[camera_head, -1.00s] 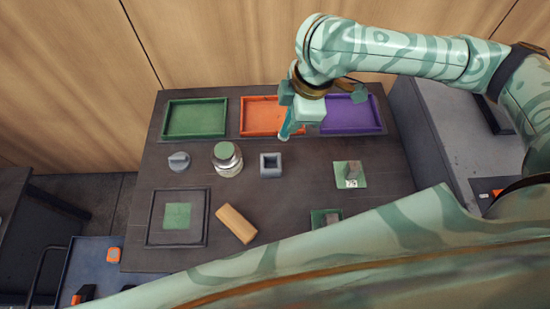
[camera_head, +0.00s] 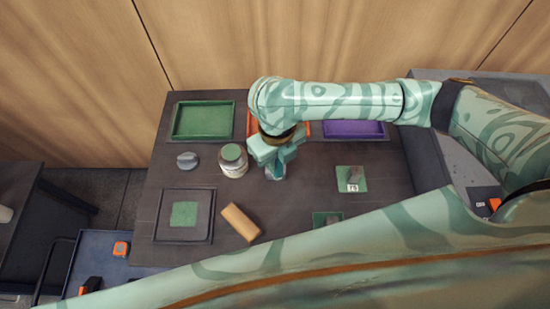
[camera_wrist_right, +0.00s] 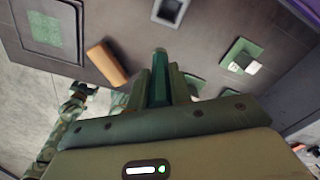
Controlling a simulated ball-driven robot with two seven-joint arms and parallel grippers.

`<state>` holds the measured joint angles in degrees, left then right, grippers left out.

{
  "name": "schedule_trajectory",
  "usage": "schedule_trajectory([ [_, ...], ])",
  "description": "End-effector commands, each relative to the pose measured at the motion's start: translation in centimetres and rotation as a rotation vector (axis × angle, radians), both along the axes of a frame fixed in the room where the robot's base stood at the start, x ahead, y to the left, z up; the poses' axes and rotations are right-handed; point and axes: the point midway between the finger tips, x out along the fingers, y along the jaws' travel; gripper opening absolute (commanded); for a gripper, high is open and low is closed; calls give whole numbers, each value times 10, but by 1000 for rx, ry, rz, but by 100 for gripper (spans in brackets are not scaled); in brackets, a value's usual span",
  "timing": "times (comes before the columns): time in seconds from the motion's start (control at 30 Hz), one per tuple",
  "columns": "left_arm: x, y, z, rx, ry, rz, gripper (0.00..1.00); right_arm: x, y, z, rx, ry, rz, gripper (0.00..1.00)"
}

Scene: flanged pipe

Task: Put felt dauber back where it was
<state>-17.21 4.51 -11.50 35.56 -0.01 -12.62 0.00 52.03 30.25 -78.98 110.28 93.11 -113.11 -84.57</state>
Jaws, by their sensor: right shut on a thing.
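My right gripper (camera_head: 276,170) is low over the grey square holder in the head view and hides most of it. In the right wrist view my right gripper (camera_wrist_right: 160,84) is shut on the felt dauber (camera_wrist_right: 158,72), a dark green, slim rod pointing away from the camera. The grey holder with its square opening (camera_wrist_right: 171,10) shows beyond the dauber's tip at the top edge. Whether the tip touches the holder cannot be told.
A glass jar with a green lid (camera_head: 233,161) stands close left of my gripper, and a grey knob (camera_head: 187,160) beyond it. A tan block (camera_head: 240,222) lies in front. Green (camera_head: 203,136) and purple (camera_head: 354,136) trays line the back. A green pad (camera_head: 349,173) lies right.

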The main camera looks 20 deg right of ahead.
Motion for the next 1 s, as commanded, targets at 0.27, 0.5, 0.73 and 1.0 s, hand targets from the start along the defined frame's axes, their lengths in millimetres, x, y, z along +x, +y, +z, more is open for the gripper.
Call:
schedule_trajectory([
  [0.27,-2,1,-28,1,7,0,81,45,-10,-50,1,3,-2,0],
  [0.5,-3,1,-34,2,9,0,81,58,-12,-63,1,0,-2,0],
  [0.73,-6,2,-48,2,15,0,81,60,-13,-97,0,0,0,0],
  [1.0,-6,2,-46,2,14,0,81,61,-13,-96,0,-3,1,0],
])
